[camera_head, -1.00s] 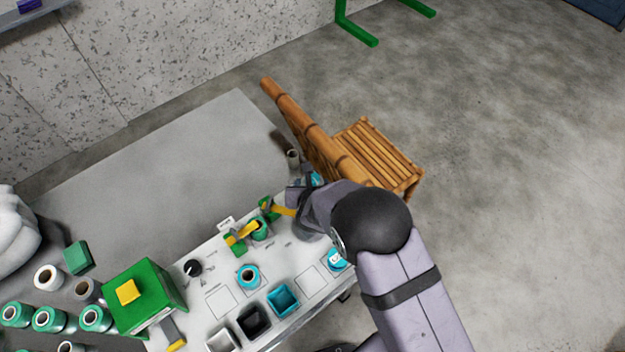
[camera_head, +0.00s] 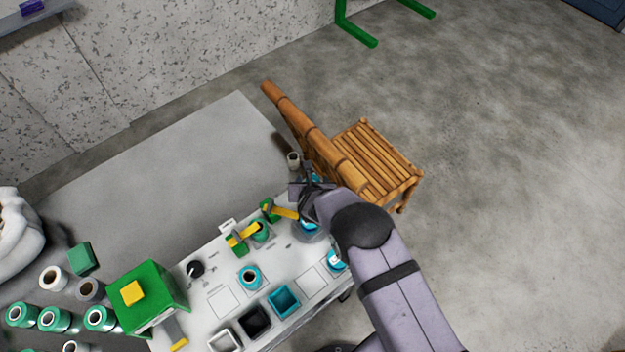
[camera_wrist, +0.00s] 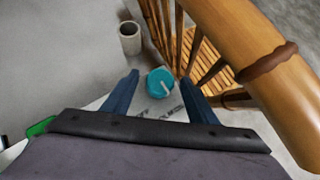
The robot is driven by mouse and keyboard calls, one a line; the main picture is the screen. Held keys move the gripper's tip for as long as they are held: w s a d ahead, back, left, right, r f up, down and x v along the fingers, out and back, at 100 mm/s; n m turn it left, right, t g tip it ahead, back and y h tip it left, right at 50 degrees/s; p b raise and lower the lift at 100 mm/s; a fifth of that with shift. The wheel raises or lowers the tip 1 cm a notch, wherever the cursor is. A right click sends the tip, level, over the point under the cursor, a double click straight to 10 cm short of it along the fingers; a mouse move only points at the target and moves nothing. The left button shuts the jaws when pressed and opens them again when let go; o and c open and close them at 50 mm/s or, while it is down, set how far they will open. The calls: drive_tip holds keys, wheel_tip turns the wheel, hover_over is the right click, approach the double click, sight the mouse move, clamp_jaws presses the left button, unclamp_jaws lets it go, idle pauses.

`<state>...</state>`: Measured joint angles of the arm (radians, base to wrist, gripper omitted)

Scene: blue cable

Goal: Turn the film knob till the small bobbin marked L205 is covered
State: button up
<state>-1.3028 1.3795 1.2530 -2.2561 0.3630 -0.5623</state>
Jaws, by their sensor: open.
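A round teal knob (camera_wrist: 160,82) with a white pointer line stands on the white panel in the wrist view. Its teal also shows behind my gripper in the head view (camera_head: 314,179). My gripper (camera_wrist: 160,77) is open and empty, with one blue finger on each side of the knob in the picture; I cannot tell whether they touch it.
A bamboo rail and stand (camera_head: 375,165) rise right beside the knob, close to my gripper. A grey cup (camera_wrist: 130,38) stands behind the knob.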

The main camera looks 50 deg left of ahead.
idle(0.3)
drive_tip(key=c, duration=1.1)
drive_tip(key=shift+o, duration=0.2)
